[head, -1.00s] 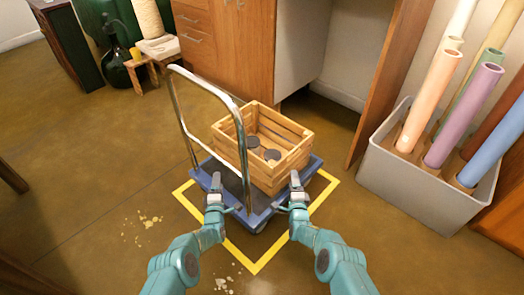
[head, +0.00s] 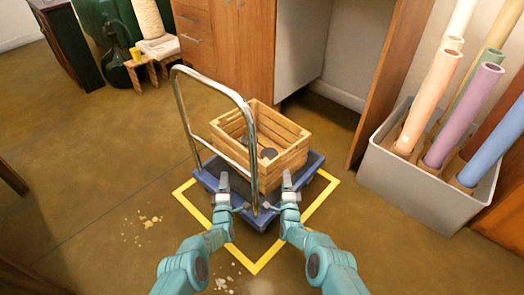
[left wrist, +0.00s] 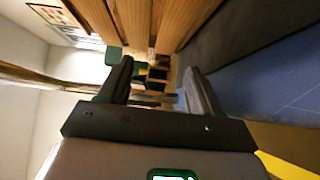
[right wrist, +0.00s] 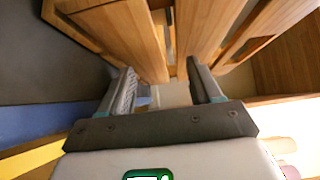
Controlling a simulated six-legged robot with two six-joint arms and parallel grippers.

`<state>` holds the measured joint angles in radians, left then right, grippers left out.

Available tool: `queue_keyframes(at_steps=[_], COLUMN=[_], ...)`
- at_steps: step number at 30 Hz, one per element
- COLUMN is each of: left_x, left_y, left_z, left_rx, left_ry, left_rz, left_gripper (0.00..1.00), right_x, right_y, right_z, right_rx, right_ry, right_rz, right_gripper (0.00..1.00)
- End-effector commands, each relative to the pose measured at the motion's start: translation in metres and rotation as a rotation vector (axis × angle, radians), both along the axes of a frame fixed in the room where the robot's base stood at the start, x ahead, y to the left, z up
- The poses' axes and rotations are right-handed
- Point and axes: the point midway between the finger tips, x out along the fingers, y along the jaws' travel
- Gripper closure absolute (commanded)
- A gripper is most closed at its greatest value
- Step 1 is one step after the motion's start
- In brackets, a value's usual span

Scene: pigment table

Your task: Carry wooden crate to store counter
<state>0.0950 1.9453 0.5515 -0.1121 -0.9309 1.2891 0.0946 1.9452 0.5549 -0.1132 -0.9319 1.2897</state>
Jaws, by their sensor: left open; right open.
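The wooden crate (head: 275,175) is slatted and open-topped, and stands upright on a blue platform trolley (head: 262,222). Dark round items lie inside it. My left gripper (head: 222,180) is open and empty at the trolley's near left, beside the handle. My right gripper (head: 287,178) is open at the crate's near right corner. Crate slats fill the top of the right wrist view (right wrist: 205,30), beyond the open fingers; contact cannot be told. Wooden slats also show in the left wrist view (left wrist: 195,12). I cannot tell which surface is the store counter.
The trolley's chrome handle (head: 181,105) rises left of the crate. Yellow tape (head: 253,265) frames the trolley on the floor. A wooden cabinet (head: 225,40) stands behind; a grey bin (head: 400,185) with coloured rolls is right.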

Motion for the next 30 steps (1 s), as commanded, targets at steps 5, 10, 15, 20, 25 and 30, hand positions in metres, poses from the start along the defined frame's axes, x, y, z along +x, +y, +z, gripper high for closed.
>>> queue_keyframes(at_steps=[5, 10, 15, 20, 25, 30], left_x=[-0.001, -0.001, -0.001, 0.000, 0.000, 0.000], left_y=[-0.008, -0.008, -0.008, -0.007, -0.005, -0.004], left_z=[0.002, 0.008, 0.017, 0.017, 0.016, 0.015], left_rx=[0.004, 0.003, 0.001, 0.001, 0.001, 0.001], left_ry=[-0.004, -0.001, -0.002, -0.002, -0.001, 0.000], left_rz=[-0.016, -0.017, -0.016, -0.013, -0.009, -0.007], left_gripper=[0.36, 0.36, 0.36, 0.36, 0.36, 0.36], right_x=[0.001, 0.001, 0.001, 0.001, 0.000, 0.000], right_y=[0.005, 0.006, 0.006, 0.006, 0.004, 0.003], right_z=[0.005, 0.011, 0.021, 0.019, 0.017, 0.016], right_rx=[-0.004, -0.003, -0.001, 0.000, -0.001, -0.001], right_ry=[-0.009, -0.007, -0.008, -0.007, -0.004, -0.002], right_rz=[0.009, 0.010, 0.010, 0.010, 0.006, 0.005], right_gripper=[0.36, 0.36, 0.36, 0.36, 0.36, 0.36])
